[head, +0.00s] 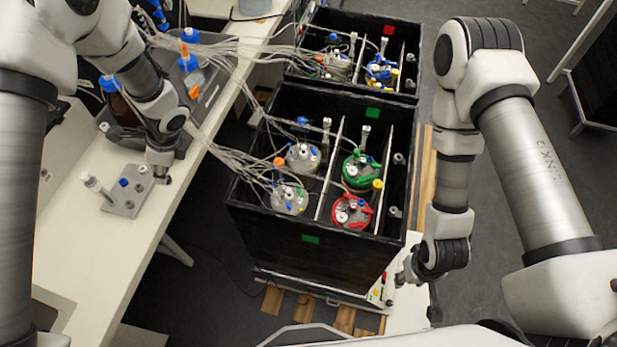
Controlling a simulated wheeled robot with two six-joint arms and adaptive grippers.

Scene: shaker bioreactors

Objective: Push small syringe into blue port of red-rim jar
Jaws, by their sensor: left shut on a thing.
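The red-rim jar (366,220) stands in the near right part of the near black crate, with a cluster of small fittings on its lid. My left gripper (160,173) is over the white bench at the right end of a small grey stand (124,207). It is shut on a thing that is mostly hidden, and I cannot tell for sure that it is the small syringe. My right gripper (417,295) hangs low right of the crate, open and empty.
The near black crate (300,250) also holds a green-rim jar (358,185) and two pale jars, with dividers between. Loose tubes (215,50) run from the bench to the jars. A second crate (405,40) stands behind. Blue-capped bottles stand on the bench.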

